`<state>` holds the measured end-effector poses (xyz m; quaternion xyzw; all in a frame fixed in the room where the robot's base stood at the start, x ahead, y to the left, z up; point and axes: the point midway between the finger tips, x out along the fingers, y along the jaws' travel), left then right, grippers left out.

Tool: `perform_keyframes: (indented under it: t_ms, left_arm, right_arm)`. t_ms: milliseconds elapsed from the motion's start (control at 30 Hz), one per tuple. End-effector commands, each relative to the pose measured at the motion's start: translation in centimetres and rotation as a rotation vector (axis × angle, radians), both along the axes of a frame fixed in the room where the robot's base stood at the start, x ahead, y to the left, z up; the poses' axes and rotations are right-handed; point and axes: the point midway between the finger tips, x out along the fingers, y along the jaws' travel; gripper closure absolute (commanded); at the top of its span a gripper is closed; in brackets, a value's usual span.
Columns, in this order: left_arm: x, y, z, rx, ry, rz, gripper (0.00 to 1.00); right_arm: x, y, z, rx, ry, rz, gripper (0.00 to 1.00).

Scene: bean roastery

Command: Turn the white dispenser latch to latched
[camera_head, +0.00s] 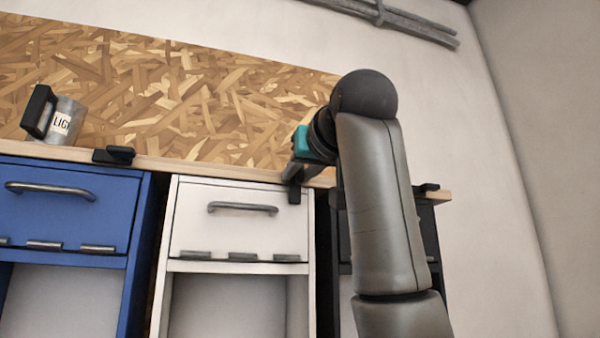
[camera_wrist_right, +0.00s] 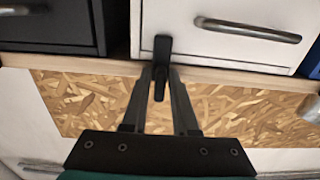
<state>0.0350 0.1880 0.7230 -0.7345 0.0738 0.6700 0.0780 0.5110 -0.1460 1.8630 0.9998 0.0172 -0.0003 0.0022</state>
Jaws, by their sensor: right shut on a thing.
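The white dispenser (camera_head: 240,222) stands in the middle of the head view under the wooden ledge. Its black latch (camera_head: 295,194) is at its top right corner, pointing down over the white front. The latch also shows in the right wrist view (camera_wrist_right: 162,48), between the fingertips. My right gripper (camera_head: 292,172) is shut on this latch, with a finger on each side of it in the right wrist view (camera_wrist_right: 161,76). My right arm hides part of the ledge and the black dispenser. My left gripper is not in view.
A blue dispenser (camera_head: 72,205) stands at left, its black latch (camera_head: 114,155) lying sideways along the ledge (camera_head: 215,169). A black dispenser (camera_head: 438,250) stands at right with its own latch (camera_head: 427,188). A metal mug (camera_head: 66,120) sits on the ledge at left.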

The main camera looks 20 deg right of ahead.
Motion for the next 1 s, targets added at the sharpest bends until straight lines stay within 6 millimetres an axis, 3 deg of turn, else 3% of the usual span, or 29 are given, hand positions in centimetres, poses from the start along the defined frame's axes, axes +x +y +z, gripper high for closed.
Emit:
perform_keyframes:
  t_ms: [433, 467, 600, 867, 1000]
  left_arm:
    - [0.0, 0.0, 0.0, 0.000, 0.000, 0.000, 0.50]
    - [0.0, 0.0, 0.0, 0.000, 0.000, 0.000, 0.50]
    - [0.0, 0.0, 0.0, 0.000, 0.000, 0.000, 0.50]
    - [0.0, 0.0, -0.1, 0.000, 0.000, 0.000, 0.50]
    - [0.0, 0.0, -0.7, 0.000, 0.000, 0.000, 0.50]
  right_arm:
    - [0.0, 0.0, 0.0, -0.015, 0.000, 0.000, 1.00]
    - [0.0, 0.0, 0.0, -0.015, 0.000, 0.000, 0.70]
    - [0.0, 0.0, 0.0, -0.013, 0.001, 0.000, 0.55]
    - [-0.1, 0.0, 0.0, -0.011, -0.001, 0.000, 0.55]
    - [-1.2, 0.0, 0.0, -0.011, -0.004, 0.000, 0.55]
